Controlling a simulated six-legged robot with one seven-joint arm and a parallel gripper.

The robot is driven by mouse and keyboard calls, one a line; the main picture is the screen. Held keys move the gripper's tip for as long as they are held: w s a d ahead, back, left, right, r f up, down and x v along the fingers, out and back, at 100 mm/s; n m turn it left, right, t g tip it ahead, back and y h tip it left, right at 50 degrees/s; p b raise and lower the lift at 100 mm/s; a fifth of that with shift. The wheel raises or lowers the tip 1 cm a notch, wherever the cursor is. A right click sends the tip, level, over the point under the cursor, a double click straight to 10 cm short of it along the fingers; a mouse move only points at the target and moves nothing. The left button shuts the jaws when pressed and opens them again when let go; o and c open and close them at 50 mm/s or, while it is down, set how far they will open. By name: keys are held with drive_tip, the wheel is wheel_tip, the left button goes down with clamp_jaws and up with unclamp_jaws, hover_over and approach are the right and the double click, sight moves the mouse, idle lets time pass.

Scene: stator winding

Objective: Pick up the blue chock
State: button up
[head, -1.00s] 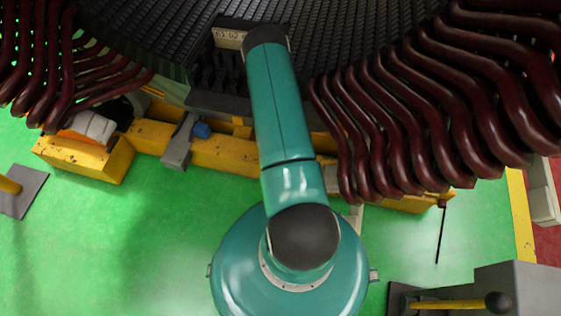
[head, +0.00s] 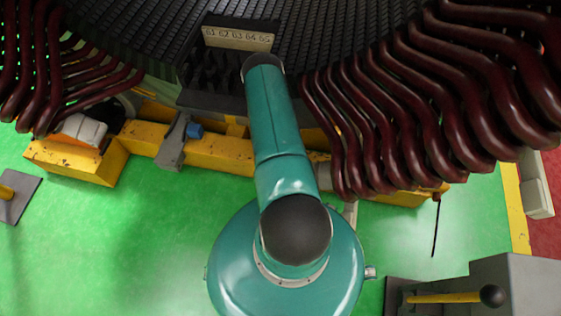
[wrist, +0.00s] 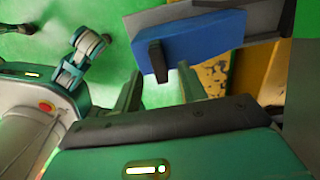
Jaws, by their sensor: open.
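The blue chock (head: 194,130) sits at the yellow beam (head: 215,153), close beside a grey bracket (head: 174,142). In the wrist view the blue chock (wrist: 200,42) is a large block with a dark peg-like handle (wrist: 157,61) on its near face. My gripper (wrist: 160,75) is open, its two fingers pointing at the chock. The handle appears between the fingertips in the picture; I cannot tell whether they touch it. My gripper is hidden in the head view.
Curved dark red bars (head: 400,110) hang on both sides of the arm. A black slotted core with a numbered plate (head: 238,38) stands behind. Green floor (head: 120,240) lies open in front; a grey block with a yellow lever (head: 445,298) stands at lower right.

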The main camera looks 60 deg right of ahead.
wheel_tip(320, 180, down, 5)
drive_tip(key=shift+s+r, duration=0.1)
drive_tip(key=shift+r, duration=0.1)
clamp_jaws()
drive_tip(key=shift+r, duration=0.1)
